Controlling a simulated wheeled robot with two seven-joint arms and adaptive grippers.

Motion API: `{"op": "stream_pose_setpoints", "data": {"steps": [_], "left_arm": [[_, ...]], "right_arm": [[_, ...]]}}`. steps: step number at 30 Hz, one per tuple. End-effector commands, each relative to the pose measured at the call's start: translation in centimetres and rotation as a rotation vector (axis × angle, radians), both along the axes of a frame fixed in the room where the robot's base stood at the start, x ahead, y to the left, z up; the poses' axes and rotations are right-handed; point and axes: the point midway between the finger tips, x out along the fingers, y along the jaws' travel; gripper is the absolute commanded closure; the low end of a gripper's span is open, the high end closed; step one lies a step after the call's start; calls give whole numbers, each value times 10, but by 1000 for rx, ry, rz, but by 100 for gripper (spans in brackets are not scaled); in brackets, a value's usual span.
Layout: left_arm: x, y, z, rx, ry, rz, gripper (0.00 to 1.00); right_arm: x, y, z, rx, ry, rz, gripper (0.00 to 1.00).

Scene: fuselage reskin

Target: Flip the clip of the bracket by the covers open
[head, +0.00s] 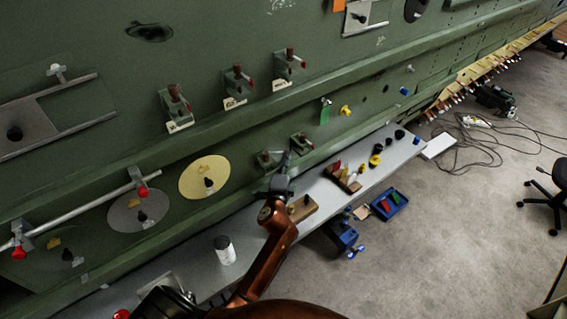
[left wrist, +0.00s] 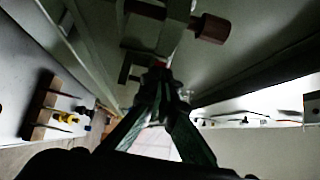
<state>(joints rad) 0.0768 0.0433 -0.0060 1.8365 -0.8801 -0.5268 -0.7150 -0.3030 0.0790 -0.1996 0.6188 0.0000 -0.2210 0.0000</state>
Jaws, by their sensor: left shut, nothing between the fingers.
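Two round covers, one pale yellow (head: 205,177) and one grey (head: 139,209), sit on the green fuselage skin. Right of the yellow cover are two small green brackets, a nearer one (head: 267,159) with a red part and a farther one (head: 302,141). My left gripper (head: 286,158) is shut and empty between these two brackets, partly hiding the nearer one. In the left wrist view its fingertips (left wrist: 160,78) meet just below a small red part (left wrist: 160,63). A dark red knob (left wrist: 209,27) shows beyond. I cannot tell whether the fingers touch a clip. My right gripper is out of view.
Three labelled brackets (head: 236,87) with dark red knobs stand higher on the skin. A grey bench (head: 330,190) below carries a white canister (head: 224,250), wooden blocks (head: 343,178) and small caps. A blue tray (head: 390,204) is beyond the bench. Cables lie on the floor.

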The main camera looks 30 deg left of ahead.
Motion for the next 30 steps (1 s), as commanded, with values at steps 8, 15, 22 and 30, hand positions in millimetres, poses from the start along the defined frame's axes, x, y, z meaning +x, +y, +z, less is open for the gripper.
{"op": "stream_pose_setpoints", "data": {"steps": [8, 15, 22, 30], "left_arm": [[2, 1, -1, 0, 1, 0, 100], [-11, -4, -2, -1, 3, 0, 100], [-54, -21, -2, -2, 2, 0, 100], [-98, -38, -1, -1, 2, 1, 100]], "right_arm": [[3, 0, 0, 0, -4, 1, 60], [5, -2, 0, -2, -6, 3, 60], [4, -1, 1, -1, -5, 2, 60], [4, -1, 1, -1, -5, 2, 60]]}}
